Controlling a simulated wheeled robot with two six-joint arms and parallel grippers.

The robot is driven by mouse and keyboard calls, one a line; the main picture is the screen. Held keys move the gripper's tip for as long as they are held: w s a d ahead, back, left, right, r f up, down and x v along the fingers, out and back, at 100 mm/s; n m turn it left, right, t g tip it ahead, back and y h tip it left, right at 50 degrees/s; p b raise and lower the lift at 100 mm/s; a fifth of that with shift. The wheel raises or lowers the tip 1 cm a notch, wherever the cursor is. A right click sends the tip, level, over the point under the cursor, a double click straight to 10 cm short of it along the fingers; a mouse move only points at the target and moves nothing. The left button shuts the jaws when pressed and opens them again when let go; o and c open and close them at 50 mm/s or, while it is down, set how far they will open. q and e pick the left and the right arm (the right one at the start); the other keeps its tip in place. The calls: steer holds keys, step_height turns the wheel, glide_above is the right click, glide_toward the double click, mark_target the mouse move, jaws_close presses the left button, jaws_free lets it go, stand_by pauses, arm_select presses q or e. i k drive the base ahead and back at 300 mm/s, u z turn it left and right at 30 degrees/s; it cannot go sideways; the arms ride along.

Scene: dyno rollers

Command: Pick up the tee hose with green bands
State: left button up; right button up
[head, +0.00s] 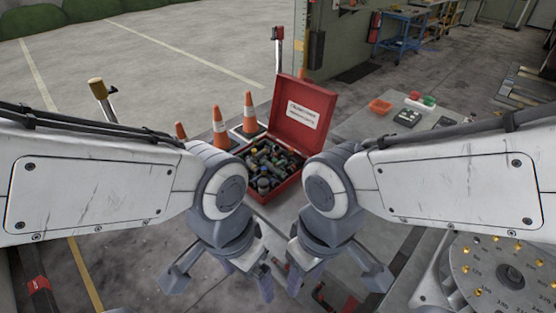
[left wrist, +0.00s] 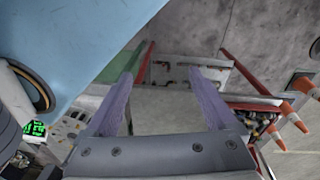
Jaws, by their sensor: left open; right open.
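An open red case (head: 306,117) with a labelled lid stands on the grey table, beyond my two grippers. It is filled with a jumble of dark hose fittings (head: 268,164) with coloured bands, some green, blue and yellowish. The tee hose with green bands cannot be told apart in this pile. My left gripper (head: 222,284) is open and empty, low in front of the case. In the left wrist view its two purple fingers (left wrist: 162,85) stand apart with nothing between them. My right gripper (head: 337,282) is open, to the right of the left one, also short of the case.
Orange cones (head: 219,128) stand left of the case. An orange tray (head: 380,106), small red and green items (head: 420,100) and dark devices (head: 407,118) lie on the table at right. A round metal plate with brass-coloured fittings (head: 490,265) is at front right. A blue trolley (head: 402,30) stands behind.

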mark_target(275, 168)
steer(key=u, duration=0.5)
steer(key=i, duration=1.3)
steer(key=z, duration=0.8)
